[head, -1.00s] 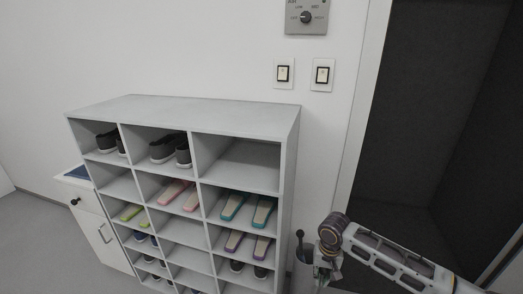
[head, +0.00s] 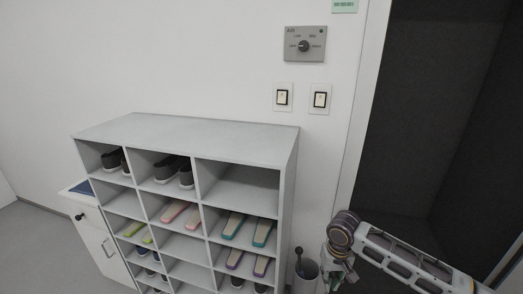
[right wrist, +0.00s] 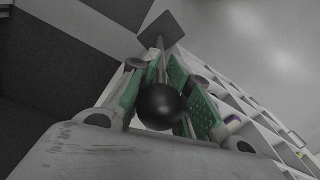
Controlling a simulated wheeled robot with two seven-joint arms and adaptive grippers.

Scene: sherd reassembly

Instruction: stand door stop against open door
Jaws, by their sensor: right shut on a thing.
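My right gripper (right wrist: 160,95) is shut on a dark thing with a round black ball and a rod that ends in a flat square plate. I take it for the door stop (right wrist: 160,104). Its ball sits close to the palm between the green-padded fingers, and the plate points away. In the head view my right gripper (head: 338,276) is low, just right of the bin, and the held thing cannot be made out there. A dark doorway (head: 410,130) stands at the right; I cannot tell the door leaf from the dark interior. My left gripper is out of view.
A grey shoe rack (head: 190,134) with several shoes stands left of the arm. A bin (head: 306,276) with a dark-handled thing stands between rack and gripper. A white door frame (head: 362,110) edges the doorway. A white cabinet (head: 100,245) is at far left.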

